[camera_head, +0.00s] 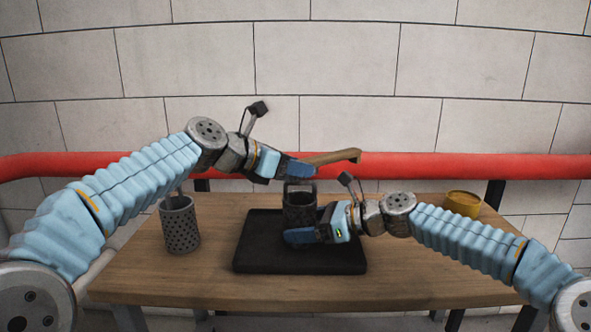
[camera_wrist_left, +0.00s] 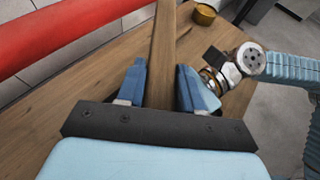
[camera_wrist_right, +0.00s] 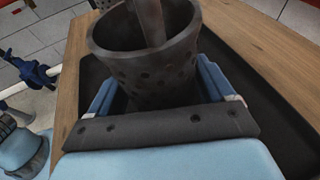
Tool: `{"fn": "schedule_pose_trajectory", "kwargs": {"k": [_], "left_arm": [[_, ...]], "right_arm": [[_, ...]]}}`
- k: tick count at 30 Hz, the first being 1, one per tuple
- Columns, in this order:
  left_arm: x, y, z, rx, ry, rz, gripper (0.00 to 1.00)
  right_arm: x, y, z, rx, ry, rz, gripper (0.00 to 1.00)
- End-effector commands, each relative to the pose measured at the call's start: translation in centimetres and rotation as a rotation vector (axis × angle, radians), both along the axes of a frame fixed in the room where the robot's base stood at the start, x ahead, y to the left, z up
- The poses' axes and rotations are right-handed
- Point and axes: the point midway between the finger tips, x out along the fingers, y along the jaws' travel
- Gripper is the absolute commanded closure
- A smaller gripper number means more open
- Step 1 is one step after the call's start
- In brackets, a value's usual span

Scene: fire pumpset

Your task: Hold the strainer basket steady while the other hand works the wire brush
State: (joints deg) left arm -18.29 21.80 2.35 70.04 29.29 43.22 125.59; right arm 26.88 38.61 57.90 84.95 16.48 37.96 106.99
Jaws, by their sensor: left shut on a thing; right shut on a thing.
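The strainer basket (camera_head: 299,210), a dark perforated cup, stands upright over the black tray. My right gripper (camera_head: 305,226) is shut on its side, one finger on each side in the right wrist view (camera_wrist_right: 160,75). My left gripper (camera_head: 300,168) is just above the basket, shut on the wooden handle of the wire brush (camera_head: 335,157). The handle runs between its fingers in the left wrist view (camera_wrist_left: 163,50). In the right wrist view a grey bar crosses the basket's mouth; I cannot tell whether it is the bail or the brush. The bristles cannot be made out.
The black tray (camera_head: 255,255) lies mid-table on the wooden table (camera_head: 150,270). A grey perforated cylinder (camera_head: 180,228) stands to its left. A yellow round container (camera_head: 463,204) stands at the back right. A red pipe (camera_head: 430,165) runs along the wall behind.

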Motion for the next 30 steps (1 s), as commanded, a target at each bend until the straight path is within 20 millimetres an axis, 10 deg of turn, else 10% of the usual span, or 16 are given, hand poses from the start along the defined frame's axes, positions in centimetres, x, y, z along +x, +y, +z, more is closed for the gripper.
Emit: {"fn": "schedule_pose_trajectory", "kwargs": {"k": [13,30], "left_arm": [[-4.3,-0.1,-0.2,0.002,0.003,-0.005,0.98],[-0.4,0.0,0.0,0.001,0.001,-0.003,0.98]], "right_arm": [[0.1,0.0,0.0,0.001,0.0,-0.003,0.4],[0.0,0.0,0.0,0.001,0.0,-0.001,0.4]]}}
